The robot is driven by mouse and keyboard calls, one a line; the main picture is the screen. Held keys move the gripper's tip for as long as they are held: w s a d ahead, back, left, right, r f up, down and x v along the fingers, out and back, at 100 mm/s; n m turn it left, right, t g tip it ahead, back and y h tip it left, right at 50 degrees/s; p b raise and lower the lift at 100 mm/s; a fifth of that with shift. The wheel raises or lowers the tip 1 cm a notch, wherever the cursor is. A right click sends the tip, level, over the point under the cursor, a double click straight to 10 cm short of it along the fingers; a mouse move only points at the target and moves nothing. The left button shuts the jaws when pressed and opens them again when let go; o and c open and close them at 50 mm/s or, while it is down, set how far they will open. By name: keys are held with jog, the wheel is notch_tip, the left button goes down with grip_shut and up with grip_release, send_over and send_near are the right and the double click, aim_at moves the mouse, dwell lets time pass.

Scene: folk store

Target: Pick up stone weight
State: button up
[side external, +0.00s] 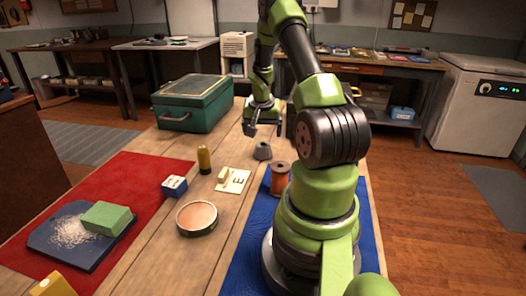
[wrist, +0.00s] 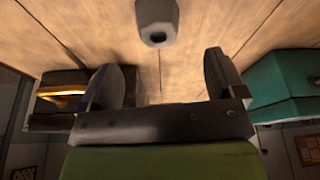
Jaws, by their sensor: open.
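The stone weight (side external: 263,151) is a small grey tapered block standing on the wooden table. In the wrist view the stone weight (wrist: 157,24) is at the top centre, with a dark hole in its end. My gripper (side external: 263,132) is above and slightly behind it in the side view, apart from it. In the wrist view my gripper (wrist: 163,78) has its two dark fingers wide apart with nothing between them. The weight lies beyond the fingertips there.
A teal case (side external: 192,103) stands at the table's back left. An orange spool (side external: 280,180) stands near the weight. A yellow cylinder (side external: 204,160), lettered card (side external: 236,184), blue-white block (side external: 174,187) and round tin (side external: 197,219) lie forward and left. A dark case (wrist: 50,115) shows in the wrist view.

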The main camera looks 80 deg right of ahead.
aim_at(263, 145)
jog(key=shift+a+x, duration=0.2)
jog(key=shift+x, duration=1.55)
jog(key=shift+a+x, duration=0.25)
jog(key=shift+x, duration=1.5)
jog(key=shift+s+f, duration=0.15)
jog(key=shift+c, duration=0.3)
jog(key=c, duration=1.1)
jog(key=shift+c, duration=0.2)
